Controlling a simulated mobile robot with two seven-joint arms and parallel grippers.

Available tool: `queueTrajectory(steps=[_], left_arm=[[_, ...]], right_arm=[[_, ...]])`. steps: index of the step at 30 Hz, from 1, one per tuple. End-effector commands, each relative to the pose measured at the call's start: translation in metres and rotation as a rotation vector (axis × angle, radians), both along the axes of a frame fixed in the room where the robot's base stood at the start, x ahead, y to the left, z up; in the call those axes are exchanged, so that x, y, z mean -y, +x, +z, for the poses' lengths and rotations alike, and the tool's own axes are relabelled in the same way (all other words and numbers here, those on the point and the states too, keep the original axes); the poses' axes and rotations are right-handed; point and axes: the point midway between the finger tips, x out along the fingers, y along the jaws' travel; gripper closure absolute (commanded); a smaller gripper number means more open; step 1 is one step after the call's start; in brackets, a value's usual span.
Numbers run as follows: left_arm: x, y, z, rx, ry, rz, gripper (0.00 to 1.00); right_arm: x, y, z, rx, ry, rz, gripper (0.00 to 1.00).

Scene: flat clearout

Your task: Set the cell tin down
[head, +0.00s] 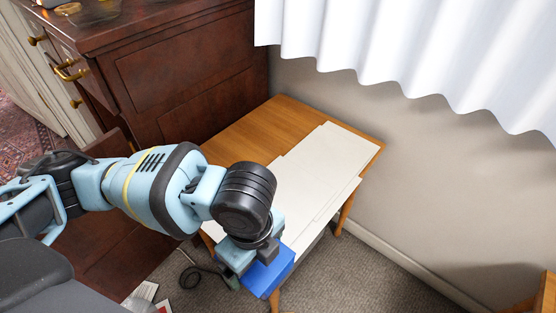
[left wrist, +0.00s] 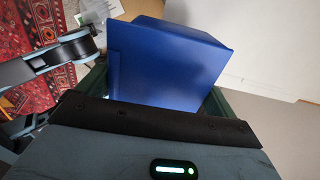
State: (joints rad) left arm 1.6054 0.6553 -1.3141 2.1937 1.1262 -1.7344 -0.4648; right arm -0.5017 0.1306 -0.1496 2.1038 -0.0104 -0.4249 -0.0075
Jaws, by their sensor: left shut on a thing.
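The cell tin is a blue box (head: 268,272), low in the middle of the head view. It also fills the upper middle of the left wrist view (left wrist: 165,65). My left gripper (head: 250,258) is shut on it, and the arm hides part of both in the head view. The tin shows at the near end of a small wooden table (head: 262,122). I cannot tell whether it touches the table top.
Flat white sheets or boards (head: 322,165) cover much of the table top. A dark wooden cabinet (head: 190,75) stands behind and left, a white curtain (head: 400,45) hangs at the right.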

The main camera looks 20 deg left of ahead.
Motion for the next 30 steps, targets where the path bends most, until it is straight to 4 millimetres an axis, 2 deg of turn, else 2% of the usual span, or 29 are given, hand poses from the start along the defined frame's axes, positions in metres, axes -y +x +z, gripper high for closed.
queueTrajectory(steps=[7, 11, 30], left_arm=[[-0.001, 0.002, 0.002, 0.003, -0.001, 0.028, 0.47], [-0.005, 0.008, 0.007, 0.005, 0.0, 0.145, 0.47], [-0.051, 0.052, 0.061, 0.01, 0.0, 1.278, 0.47]], right_arm=[[0.001, 0.004, 0.0, 0.007, -0.002, -0.001, 1.0], [0.001, 0.004, 0.0, 0.007, -0.002, -0.001, 1.0], [0.001, -0.002, 0.0, -0.003, -0.002, -0.002, 1.0]])
